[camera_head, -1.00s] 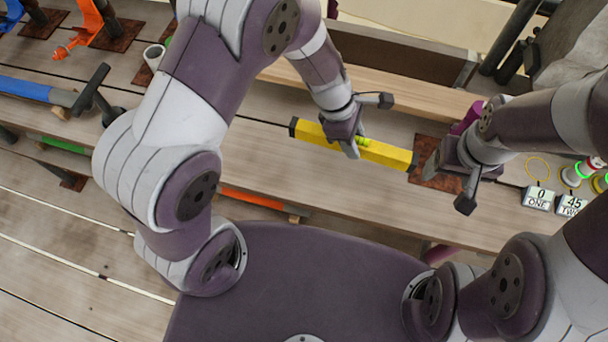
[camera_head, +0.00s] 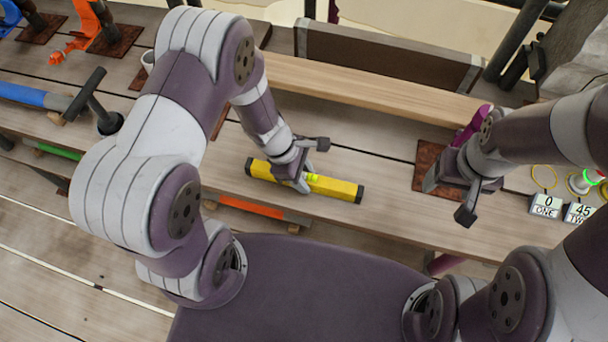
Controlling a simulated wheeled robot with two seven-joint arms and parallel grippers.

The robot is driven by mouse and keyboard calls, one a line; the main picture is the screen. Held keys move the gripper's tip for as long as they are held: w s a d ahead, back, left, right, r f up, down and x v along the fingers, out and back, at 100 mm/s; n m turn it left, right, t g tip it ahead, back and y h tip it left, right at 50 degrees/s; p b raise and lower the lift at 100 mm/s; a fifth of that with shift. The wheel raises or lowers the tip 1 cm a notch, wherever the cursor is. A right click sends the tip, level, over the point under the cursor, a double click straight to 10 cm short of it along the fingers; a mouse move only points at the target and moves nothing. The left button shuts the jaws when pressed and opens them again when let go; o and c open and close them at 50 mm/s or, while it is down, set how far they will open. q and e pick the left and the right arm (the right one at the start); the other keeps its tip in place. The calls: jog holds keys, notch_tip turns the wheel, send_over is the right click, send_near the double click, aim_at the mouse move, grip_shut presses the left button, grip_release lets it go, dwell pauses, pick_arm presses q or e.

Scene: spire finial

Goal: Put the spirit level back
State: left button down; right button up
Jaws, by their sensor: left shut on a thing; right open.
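I cannot tell whether the level touches the bench top. My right gripper (camera_head: 448,199) is open and empty, to the right of the level, near a brown square patch (camera_head: 428,158).
A long wooden beam (camera_head: 370,92) lies behind the level. A blue-handled tool (camera_head: 30,94) and a dark hammer-like tool (camera_head: 88,94) are at the left. Small number cards (camera_head: 546,205) stand at the right. An orange bar (camera_head: 250,207) shows below the bench's front edge.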

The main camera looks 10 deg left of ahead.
pick_arm(q)
jog(key=c, duration=1.1)
grip_release()
jog(key=shift+f, duration=0.15)
jog(key=o, duration=0.4)
